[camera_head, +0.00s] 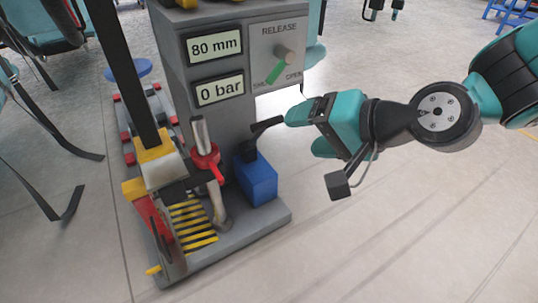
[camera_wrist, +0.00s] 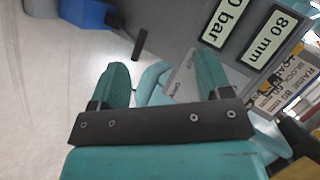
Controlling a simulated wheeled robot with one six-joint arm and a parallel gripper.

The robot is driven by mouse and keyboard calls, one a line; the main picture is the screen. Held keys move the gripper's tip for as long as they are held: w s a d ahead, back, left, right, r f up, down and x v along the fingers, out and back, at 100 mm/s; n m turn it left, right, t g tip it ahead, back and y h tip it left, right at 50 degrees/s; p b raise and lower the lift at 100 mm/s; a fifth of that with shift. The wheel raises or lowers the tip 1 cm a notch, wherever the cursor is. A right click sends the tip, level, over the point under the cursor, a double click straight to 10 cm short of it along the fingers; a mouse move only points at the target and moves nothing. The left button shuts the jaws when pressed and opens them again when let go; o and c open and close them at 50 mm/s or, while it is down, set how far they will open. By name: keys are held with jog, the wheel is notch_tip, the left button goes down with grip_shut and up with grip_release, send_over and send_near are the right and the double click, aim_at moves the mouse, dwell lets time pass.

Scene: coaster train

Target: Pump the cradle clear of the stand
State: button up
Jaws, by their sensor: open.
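A grey stand (camera_head: 180,50) carries two displays reading 80 mm (camera_head: 214,46) and 0 bar (camera_head: 219,90). Its release knob (camera_head: 283,55) has a green pointer aimed down-left, toward SHUT. A blue pump block (camera_head: 257,180) with a black lever (camera_head: 265,125) sits on the base. What looks like the cradle (camera_head: 160,165), a pale and yellow block, is at the left; its contact with the stand is unclear. My gripper (camera_head: 306,132) is open and empty, just right of the lever tip. In the wrist view the lever (camera_wrist: 138,45) shows beyond the open fingers (camera_wrist: 163,80).
A red-collared post (camera_head: 206,160) and a yellow-black striped step (camera_head: 194,222) are left of the pump. A black column (camera_head: 122,75) rises at the left. Teal seats (camera_head: 45,20) with hanging straps are far left.

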jog(key=w+f+m+t+b, duration=0.6)
jog(key=f+m+b, duration=0.15)
jog(key=f, duration=0.45)
jog(key=m+h+p, duration=0.1)
jog(key=m+p, duration=0.1)
jog(key=p, duration=0.6)
send_near(267, 127)
jog(key=x, duration=0.2)
jog(key=shift+n+t, duration=0.25)
jog(key=shift+t, duration=0.05)
jog(key=x, duration=0.2)
jog(key=b+x, duration=0.1)
jog(key=x, duration=0.2)
jog(key=f+b+x, duration=0.1)
jog(key=x, duration=0.2)
jog(key=shift+w+f, duration=0.15)
jog(key=shift+w+a, duration=0.1)
jog(key=shift+w, duration=0.15)
jog(key=shift+c, duration=0.4)
